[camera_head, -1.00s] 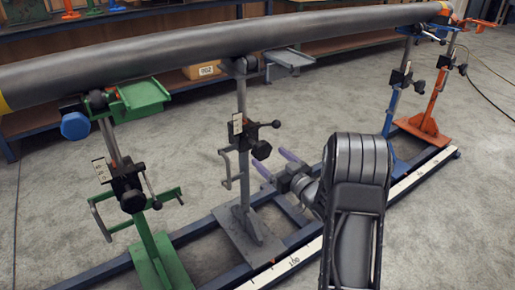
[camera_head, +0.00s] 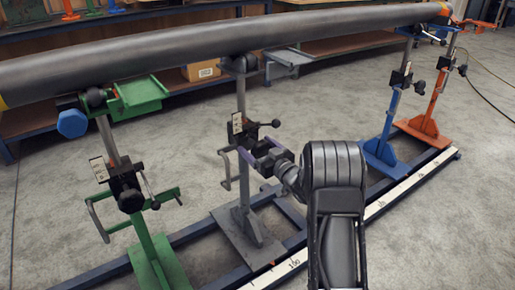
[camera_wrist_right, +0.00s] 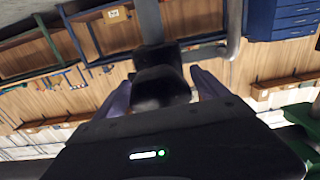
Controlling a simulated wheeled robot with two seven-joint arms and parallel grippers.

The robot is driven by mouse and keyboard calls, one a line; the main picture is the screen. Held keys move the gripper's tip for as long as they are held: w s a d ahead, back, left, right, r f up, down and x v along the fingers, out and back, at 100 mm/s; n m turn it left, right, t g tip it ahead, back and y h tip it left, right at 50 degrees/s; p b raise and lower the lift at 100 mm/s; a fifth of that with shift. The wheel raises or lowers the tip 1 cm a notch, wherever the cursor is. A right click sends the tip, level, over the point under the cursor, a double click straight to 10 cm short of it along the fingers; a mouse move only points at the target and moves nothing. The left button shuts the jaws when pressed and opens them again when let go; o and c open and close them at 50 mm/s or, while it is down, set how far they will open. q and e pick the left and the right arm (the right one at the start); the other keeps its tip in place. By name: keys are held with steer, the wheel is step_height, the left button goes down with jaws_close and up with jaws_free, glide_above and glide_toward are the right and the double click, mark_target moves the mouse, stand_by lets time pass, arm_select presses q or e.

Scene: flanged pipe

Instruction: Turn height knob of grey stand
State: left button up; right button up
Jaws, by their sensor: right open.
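The grey stand (camera_head: 241,190) stands upright on the rail frame, with a black clamp block partway up its post. Its black height knob (camera_wrist_right: 160,90) sits between the two purple fingers of my right gripper in the right wrist view. In the head view my right gripper (camera_head: 258,149) reaches the clamp block from the right and partly hides the knob. The fingers are open, one on each side of the knob; I cannot tell whether they touch it. My left gripper is not in view.
A long dark pipe (camera_head: 180,56) lies across the stands. A green stand (camera_head: 155,250) is at left; blue (camera_head: 388,125) and orange (camera_head: 434,105) stands are at right. A small lever (camera_head: 275,123) juts out just above the gripper. Shelving is behind.

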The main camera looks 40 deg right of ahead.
steer(key=shift+c, duration=0.3)
steer(key=c, duration=1.3)
steer(key=shift+m, duration=0.4)
steer(key=m, duration=0.3)
steer(key=shift+p, duration=0.35)
steer(key=m+p, duration=0.1)
steer(key=m, duration=0.4)
steer(key=o, duration=1.4)
steer(key=shift+c, duration=0.2)
